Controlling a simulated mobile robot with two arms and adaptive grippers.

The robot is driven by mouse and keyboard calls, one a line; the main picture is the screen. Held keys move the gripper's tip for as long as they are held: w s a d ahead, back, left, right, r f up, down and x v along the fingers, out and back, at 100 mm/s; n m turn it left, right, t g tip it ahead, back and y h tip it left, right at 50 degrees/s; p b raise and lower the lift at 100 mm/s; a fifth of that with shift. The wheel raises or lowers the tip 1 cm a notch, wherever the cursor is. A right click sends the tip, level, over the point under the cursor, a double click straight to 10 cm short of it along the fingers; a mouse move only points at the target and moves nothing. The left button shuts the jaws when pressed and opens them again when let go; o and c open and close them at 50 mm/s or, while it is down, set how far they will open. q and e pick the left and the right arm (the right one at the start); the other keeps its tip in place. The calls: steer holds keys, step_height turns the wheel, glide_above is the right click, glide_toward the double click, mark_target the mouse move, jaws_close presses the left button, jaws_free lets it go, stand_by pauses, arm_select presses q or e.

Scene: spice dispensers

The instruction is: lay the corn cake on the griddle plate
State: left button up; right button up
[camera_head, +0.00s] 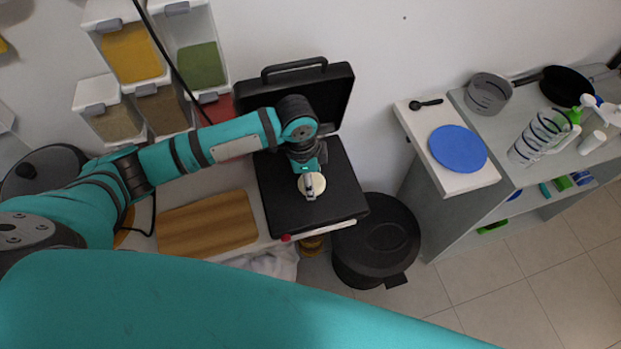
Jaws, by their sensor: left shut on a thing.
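The corn cake (318,184) is a small pale round disc near the middle of the view. My left gripper (311,186) is shut on it, over the black griddle plate (283,209). I cannot tell whether the cake touches the plate or is held just above it. The griddle's black lid (333,92) stands open at the back with its handle up. My left arm reaches in from the left and hides part of the lid and plate. My right gripper is not in view.
A wooden board (208,224) lies left of the griddle. Spice dispensers (131,52) hang on the wall behind my arm. A black bin (376,240) stands on the floor at right. A side counter holds a blue plate (457,148) and a clear jug (540,137).

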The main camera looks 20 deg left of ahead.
arm_select(q)
steer(key=shift+f, duration=0.8)
steer(key=shift+f, duration=0.15)
steer(key=o, duration=1.2)
steer(key=r, duration=0.4)
steer(key=a+r+b, duration=0.1)
steer(key=r, duration=0.3)
steer(key=r+b, duration=0.1)
steer(key=r, duration=0.3)
steer(key=shift+s+a+r, duration=0.15)
steer(key=shift+s, duration=0.1)
